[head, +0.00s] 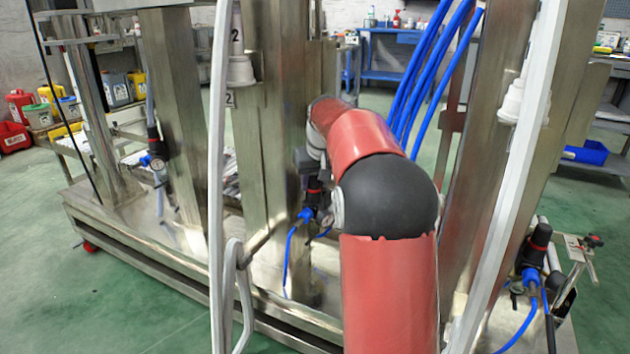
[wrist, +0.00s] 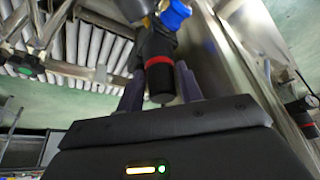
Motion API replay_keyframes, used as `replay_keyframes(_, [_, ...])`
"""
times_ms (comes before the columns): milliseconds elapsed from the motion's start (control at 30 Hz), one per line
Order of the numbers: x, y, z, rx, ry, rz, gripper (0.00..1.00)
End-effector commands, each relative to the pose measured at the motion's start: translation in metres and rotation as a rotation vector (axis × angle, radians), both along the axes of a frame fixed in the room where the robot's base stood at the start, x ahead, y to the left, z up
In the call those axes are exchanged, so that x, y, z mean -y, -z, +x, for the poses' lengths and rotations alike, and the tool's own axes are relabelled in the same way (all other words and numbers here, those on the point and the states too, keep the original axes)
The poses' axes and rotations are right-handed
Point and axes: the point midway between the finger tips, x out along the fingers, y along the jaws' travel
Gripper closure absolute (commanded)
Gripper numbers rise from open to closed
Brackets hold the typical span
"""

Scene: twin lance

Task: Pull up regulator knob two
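The middle regulator has a black knob with a red ring (head: 315,184), below posts with "2" labels. In the wrist view this knob (wrist: 159,78) shows large, with a blue fitting (wrist: 176,14) beyond it. My gripper (wrist: 160,92) has its two dark fingers on either side of the knob, with what look like small gaps between fingers and knob. The fingers look open around it, not closed on it. In the head view my gripper (head: 308,163) is at the top of the middle regulator, partly hidden by my red and black arm.
Another regulator (head: 153,145) stands on the left and one (head: 538,245) on the right. Steel posts (head: 268,130) and pale upright pipes (head: 218,180) stand close around my arm. Blue hoses (head: 430,70) hang behind it. The steel base frame (head: 180,262) runs below.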

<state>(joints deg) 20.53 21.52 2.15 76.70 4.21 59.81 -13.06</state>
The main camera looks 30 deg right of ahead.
Motion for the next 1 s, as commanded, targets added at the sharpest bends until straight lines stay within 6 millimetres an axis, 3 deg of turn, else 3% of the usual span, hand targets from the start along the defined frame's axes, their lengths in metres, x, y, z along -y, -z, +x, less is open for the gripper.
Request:
replay_keyframes(33, [0.0, 0.0, 0.0, 0.0, 0.0, 0.0, 0.71])
replay_keyframes(267, [0.0, 0.0, 0.0, 0.0, 0.0, 0.0, 1.0])
replay_keyframes(600, [0.0, -0.015, 0.0, 0.001, 0.0, 0.0, 1.0])
replay_keyframes(900, [0.0, -0.015, 0.001, 0.007, 0.0, -0.002, 1.0])
replay_keyframes(933, [0.0, -0.015, 0.001, 0.007, 0.0, -0.002, 0.62])
replay_keyframes(1000, [0.0, -0.015, 0.001, 0.007, 0.0, -0.002, 0.53])
